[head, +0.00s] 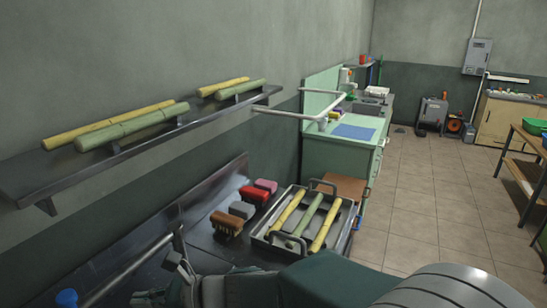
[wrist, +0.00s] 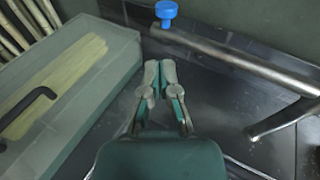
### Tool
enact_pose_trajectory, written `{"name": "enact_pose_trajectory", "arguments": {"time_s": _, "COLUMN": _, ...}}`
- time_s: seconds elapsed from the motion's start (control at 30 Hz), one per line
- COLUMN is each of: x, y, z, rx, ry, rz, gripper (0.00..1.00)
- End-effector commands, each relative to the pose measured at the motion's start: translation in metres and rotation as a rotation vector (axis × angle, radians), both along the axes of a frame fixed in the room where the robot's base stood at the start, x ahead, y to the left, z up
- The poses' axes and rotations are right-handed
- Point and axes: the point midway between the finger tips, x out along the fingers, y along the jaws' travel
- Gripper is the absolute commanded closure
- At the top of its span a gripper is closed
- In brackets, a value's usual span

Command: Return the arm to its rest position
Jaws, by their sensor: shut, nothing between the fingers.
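My gripper (wrist: 159,68) shows in the wrist view with its two grey fingertips together and nothing between them. It is over a dark metal counter (wrist: 215,105), in front of a metal pipe (wrist: 235,58) with a blue knob (wrist: 167,10). In the head view my teal and grey arm (head: 330,283) stretches across the bottom, low over the counter's near end. The gripper's fingers are hard to make out there. The blue knob also shows at the lower left of the head view (head: 67,298).
A grey-green box (wrist: 100,100) with a black handle stands left of my gripper. A tray (head: 262,238) holding three canes and several coloured brushes (head: 242,210) lie on the counter. A wall shelf (head: 40,182) with canes juts out above.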

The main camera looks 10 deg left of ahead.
Motion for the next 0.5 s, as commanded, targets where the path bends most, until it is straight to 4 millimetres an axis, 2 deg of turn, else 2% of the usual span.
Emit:
{"name": "enact_pose_trajectory", "arguments": {"time_s": 0.03, "x": 0.003, "y": -0.017, "z": 0.009, "rx": -0.013, "ry": -0.072, "rz": 0.01, "gripper": 1.0}}
{"name": "enact_pose_trajectory", "arguments": {"time_s": 0.2, "x": 0.002, "y": -0.081, "z": 0.02, "rx": -0.117, "ry": -0.378, "rz": 0.092, "gripper": 1.0}}
{"name": "enact_pose_trajectory", "arguments": {"time_s": 0.37, "x": 0.001, "y": -0.143, "z": 0.022, "rx": -0.25, "ry": -0.659, "rz": 0.172, "gripper": 1.0}}
{"name": "enact_pose_trajectory", "arguments": {"time_s": 0.5, "x": -0.001, "y": -0.201, "z": 0.02, "rx": -0.393, "ry": -0.891, "rz": 0.251, "gripper": 1.0}}
